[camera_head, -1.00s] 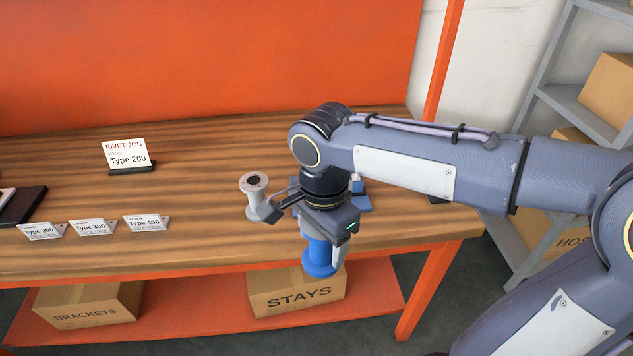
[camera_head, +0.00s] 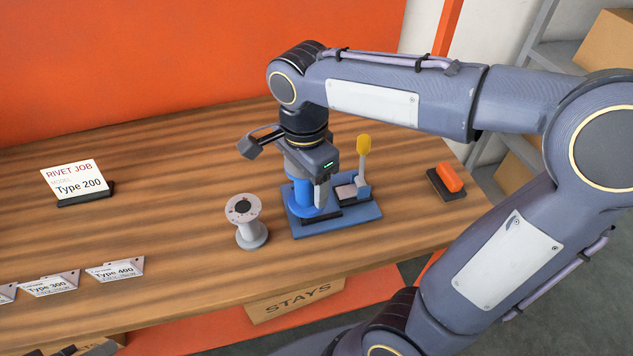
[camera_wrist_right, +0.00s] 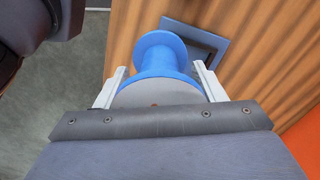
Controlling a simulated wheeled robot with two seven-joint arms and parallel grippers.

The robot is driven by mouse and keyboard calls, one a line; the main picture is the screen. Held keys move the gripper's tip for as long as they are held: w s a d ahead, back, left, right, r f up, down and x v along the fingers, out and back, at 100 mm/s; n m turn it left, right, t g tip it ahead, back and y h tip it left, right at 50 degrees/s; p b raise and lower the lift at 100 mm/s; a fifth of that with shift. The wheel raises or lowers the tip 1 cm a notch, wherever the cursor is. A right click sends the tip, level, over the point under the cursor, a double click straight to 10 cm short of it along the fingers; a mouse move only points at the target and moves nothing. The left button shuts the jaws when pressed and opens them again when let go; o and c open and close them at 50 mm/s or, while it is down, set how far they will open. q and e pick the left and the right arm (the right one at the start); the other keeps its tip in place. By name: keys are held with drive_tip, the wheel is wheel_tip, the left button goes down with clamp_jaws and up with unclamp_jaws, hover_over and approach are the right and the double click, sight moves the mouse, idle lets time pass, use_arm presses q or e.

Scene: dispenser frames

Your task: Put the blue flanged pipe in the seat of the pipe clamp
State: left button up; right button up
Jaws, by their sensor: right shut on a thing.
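The blue flanged pipe (camera_head: 302,200) is upright between the fingers of my right gripper (camera_head: 312,190), which is shut on it. The pipe also shows in the right wrist view (camera_wrist_right: 160,56), between the two fingers (camera_wrist_right: 160,88). The pipe clamp has a blue base (camera_head: 362,216), a dark seat and an upright lever with a yellow knob (camera_head: 364,144). In the head view the pipe is over the left part of the clamp. In the wrist view its lower flange overlaps the edge of the clamp base (camera_wrist_right: 184,27). I cannot tell whether it touches the seat. My left gripper is not in view.
A grey flanged pipe (camera_head: 247,222) stands just left of the clamp. An orange block on a dark base (camera_head: 448,178) is to the right. A Type 200 sign (camera_head: 77,182) and several label cards (camera_head: 115,270) are on the left. The table's front edge is close.

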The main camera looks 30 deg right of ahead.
drive_tip(key=shift+w+d+f, duration=0.95)
drive_tip(key=shift+f, duration=0.75)
drive_tip(key=shift+w+d+f, duration=0.95)
drive_tip(key=shift+f, duration=0.8)
drive_tip(key=shift+w+d+f, duration=0.95)
drive_tip(key=shift+f, duration=0.75)
drive_tip(key=shift+f, duration=0.15)
drive_tip(key=o, duration=1.4)
